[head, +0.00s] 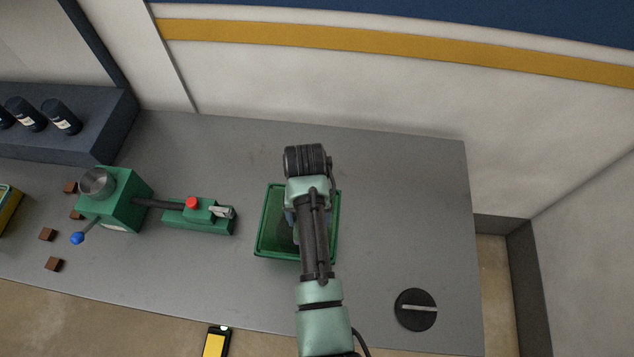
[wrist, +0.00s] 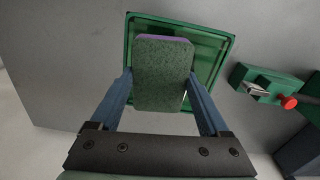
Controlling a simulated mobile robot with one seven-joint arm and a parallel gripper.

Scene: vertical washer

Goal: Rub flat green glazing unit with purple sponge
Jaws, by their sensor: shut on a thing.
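The flat green glazing unit (head: 271,222) lies on the grey worktop in the head view, a dark green pane with a raised green frame, partly covered by my arm. It fills the upper middle of the wrist view (wrist: 212,48). My gripper (wrist: 161,82) is shut on the purple sponge (wrist: 163,75), with one blue finger on each side. The sponge shows a speckled dark green face and a thin purple layer at its far edge. It is over the pane; I cannot tell whether it touches. In the head view the sponge is hidden behind my arm.
A green machine (head: 118,198) with a blue-knobbed lever and a green clamp block (head: 200,216) with a red button stand to the left. Several brown blocks lie beyond. A black disc (head: 415,310) lies at right. The worktop (head: 400,190) right of the unit is clear.

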